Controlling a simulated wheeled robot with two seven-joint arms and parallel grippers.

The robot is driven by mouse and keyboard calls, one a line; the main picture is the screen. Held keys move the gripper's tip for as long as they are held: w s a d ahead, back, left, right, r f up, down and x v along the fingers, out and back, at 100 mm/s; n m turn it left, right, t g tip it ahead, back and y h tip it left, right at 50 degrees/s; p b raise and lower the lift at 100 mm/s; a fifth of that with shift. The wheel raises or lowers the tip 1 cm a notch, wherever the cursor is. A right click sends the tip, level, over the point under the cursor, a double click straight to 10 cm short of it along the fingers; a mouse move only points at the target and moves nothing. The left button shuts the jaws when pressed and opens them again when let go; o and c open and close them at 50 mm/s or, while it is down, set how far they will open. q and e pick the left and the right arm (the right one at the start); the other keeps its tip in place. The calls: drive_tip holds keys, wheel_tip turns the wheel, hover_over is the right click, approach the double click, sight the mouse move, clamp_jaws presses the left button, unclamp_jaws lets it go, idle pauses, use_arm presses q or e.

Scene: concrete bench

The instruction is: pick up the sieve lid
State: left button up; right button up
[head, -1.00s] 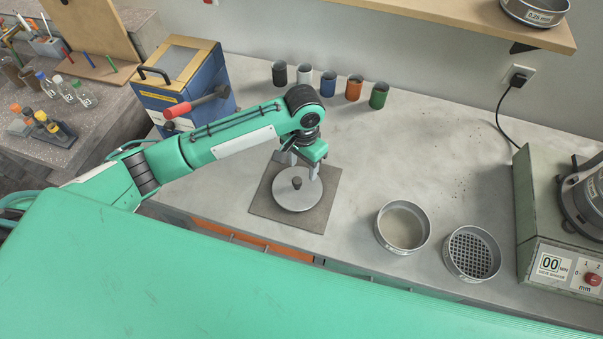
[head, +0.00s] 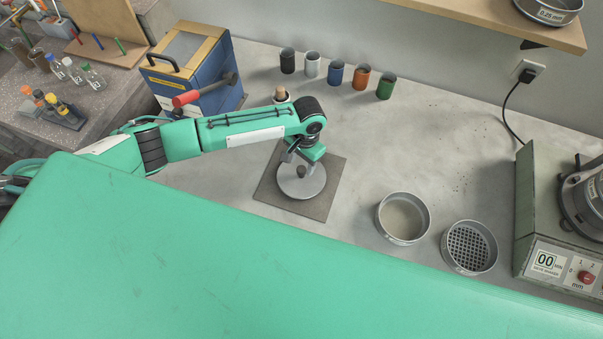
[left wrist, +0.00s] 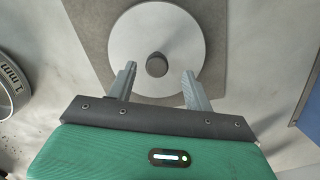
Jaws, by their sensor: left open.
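The sieve lid (head: 303,186) is a flat grey metal disc with a dark round knob at its centre. It lies on a square grey-brown mat (head: 327,201) on the bench. In the left wrist view the lid (left wrist: 185,35) shows from above, with its knob (left wrist: 157,65) between and a little beyond my fingertips. My left gripper (head: 303,168) is open over the lid; it also shows in the left wrist view (left wrist: 159,82), with nothing between its fingers. I cannot tell its exact height above the lid. My right gripper is not in view.
A fine sieve (head: 403,217) and a coarse sieve (head: 469,247) stand right of the mat. Several coloured cups (head: 337,76) line the back. A blue box (head: 190,75) stands left, a sieve shaker (head: 560,205) right. A small pot with a brown top (head: 281,94) stands behind my arm.

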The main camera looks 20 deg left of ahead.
sight(302, 169)
use_arm(q)
drive_tip(key=shift+s+f+p, duration=0.2)
drive_tip(key=shift+f+p, duration=0.1)
drive_tip(key=shift+f, duration=0.65)
drive_tip(key=shift+s+f+p, duration=0.15)
drive_tip(key=shift+f+p, duration=0.15)
drive_tip(key=shift+f, duration=0.65)
drive_tip(key=shift+c, duration=0.4)
clamp_jaws()
drive_tip(key=shift+r, duration=0.15)
